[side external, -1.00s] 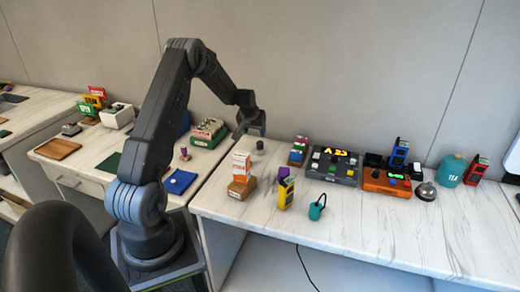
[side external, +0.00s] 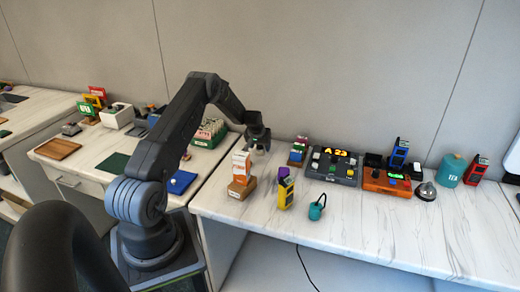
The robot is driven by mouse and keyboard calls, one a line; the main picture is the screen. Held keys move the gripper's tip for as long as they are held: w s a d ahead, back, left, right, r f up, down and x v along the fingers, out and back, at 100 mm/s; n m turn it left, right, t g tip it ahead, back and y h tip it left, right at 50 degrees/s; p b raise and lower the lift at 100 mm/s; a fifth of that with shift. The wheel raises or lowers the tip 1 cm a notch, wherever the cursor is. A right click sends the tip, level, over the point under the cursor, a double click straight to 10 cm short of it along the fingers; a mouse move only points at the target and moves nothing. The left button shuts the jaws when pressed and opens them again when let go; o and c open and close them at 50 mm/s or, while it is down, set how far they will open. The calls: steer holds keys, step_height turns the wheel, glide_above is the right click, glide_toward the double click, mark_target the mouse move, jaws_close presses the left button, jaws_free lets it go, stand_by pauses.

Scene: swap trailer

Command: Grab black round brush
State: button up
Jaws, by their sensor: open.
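My gripper (side external: 258,146) points down over the back left part of the right-hand table, behind the orange and white box. Its jaws are open. A small dark round object, possibly the black round brush, showed at this place earlier. Now the gripper covers that spot, and I cannot clearly make the object out or tell whether it is between the fingers. Nothing is visibly lifted.
The orange and white box (side external: 241,161) on a brown block (side external: 241,187) stands just in front of my gripper. The table's front right is clear.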

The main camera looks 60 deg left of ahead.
steer(key=shift+c, duration=0.2)
steer(key=c, duration=1)
steer(key=shift+o, duration=0.2)
